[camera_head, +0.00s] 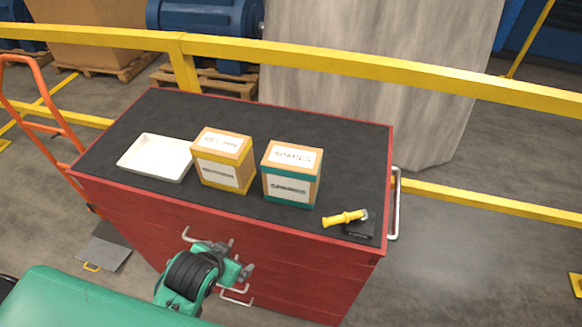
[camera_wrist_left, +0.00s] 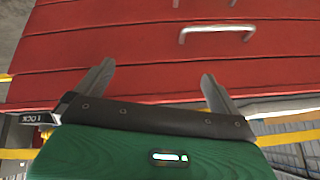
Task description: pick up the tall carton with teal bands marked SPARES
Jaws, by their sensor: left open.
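The tall carton with teal bands marked SPARES (camera_head: 291,174) stands upright on the black top of a red drawer cabinet. It has white labels on its top and front. My left gripper (camera_head: 238,257) is low in front of the cabinet, below the level of its top and to the left of the carton. In the left wrist view its two fingers (camera_wrist_left: 157,84) are spread apart with nothing between them, facing the red drawer fronts. The carton does not show in the left wrist view. My right gripper is not in view.
A yellow-banded RETURN carton (camera_head: 222,159) stands just left of the SPARES carton, with a narrow gap. A white tray (camera_head: 127,161) lies farther left. A yellow-handled tool (camera_head: 345,218) lies at the right front. The red cabinet (camera_head: 130,222) has protruding handles. A yellow rail (camera_head: 350,66) runs behind.

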